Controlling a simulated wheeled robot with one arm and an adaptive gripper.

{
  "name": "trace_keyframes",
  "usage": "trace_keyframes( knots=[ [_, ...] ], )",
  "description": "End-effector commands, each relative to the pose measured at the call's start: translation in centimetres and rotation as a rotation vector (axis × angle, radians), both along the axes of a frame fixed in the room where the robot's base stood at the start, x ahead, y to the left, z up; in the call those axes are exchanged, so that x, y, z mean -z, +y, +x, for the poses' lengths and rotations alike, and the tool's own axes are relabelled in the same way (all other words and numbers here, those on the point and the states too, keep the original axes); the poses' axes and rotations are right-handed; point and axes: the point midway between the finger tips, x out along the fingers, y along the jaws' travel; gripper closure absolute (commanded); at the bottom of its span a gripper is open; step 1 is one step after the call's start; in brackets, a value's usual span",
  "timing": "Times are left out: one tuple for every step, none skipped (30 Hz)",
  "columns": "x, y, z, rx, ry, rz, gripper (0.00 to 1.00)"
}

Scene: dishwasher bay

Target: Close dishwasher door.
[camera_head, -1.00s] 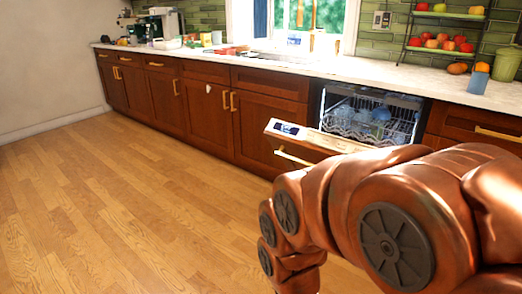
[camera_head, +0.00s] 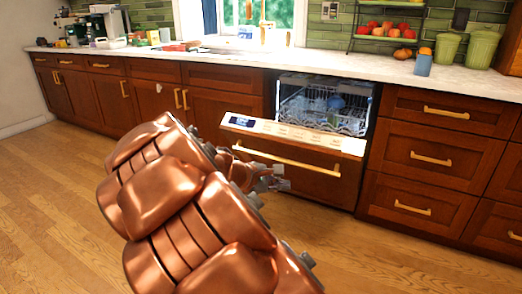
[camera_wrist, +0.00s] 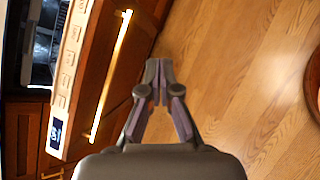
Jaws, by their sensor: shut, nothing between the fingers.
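The dishwasher door (camera_head: 318,178) has a brown wood front, a pale top edge with a small display and a long gold handle (camera_head: 285,158). It stands partly open, tilted out from the cabinet. Dish racks (camera_head: 325,106) with dishes show behind its top edge. My gripper (camera_head: 278,180) is in front of the door, near the left part of the handle; I cannot tell from the head view whether it touches. In the wrist view my gripper (camera_wrist: 158,68) is shut and empty, and the door (camera_wrist: 75,60) with its handle (camera_wrist: 110,75) lies to its left, apart from the fingers.
Drawers with gold handles (camera_head: 430,158) are right of the dishwasher, and cabinets (camera_head: 225,120) are left of it. The white counter (camera_head: 300,62) above holds fruit racks, green canisters and small items. The wooden floor (camera_head: 50,200) is clear on the left.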

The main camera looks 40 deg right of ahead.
Motion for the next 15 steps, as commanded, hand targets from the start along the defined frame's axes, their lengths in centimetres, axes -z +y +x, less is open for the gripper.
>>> trace_keyframes(
  knots=[
    [0.0,-1.7,1.8,-0.052,0.057,-0.052,1.00],
    [-0.2,-2.6,2.9,-0.088,0.096,-0.083,1.00],
    [-0.3,-3.7,4.4,-0.136,0.145,-0.122,1.00],
    [-0.4,-4.5,5.7,-0.177,0.184,-0.148,1.00],
    [-0.3,-5.2,7.0,-0.216,0.225,-0.174,1.00],
    [-0.2,-6.0,8.8,-0.268,0.279,-0.207,1.00],
    [-0.1,-6.5,10.1,-0.308,0.321,-0.233,1.00],
    [0.3,-7.0,11.4,-0.348,0.365,-0.253,1.00],
    [0.9,-7.5,13.1,-0.403,0.425,-0.279,1.00],
    [1.3,-7.8,14.4,-0.443,0.464,-0.297,1.00],
    [1.8,-8.0,15.7,-0.482,0.503,-0.313,1.00],
    [2.5,-8.2,17.2,-0.530,0.554,-0.333,1.00],
    [3.1,-8.3,18.3,-0.564,0.590,-0.346,1.00],
    [3.7,-8.4,19.2,-0.594,0.620,-0.357,1.00],
    [4.4,-8.5,20.3,-0.633,0.660,-0.368,1.00]
  ],
)
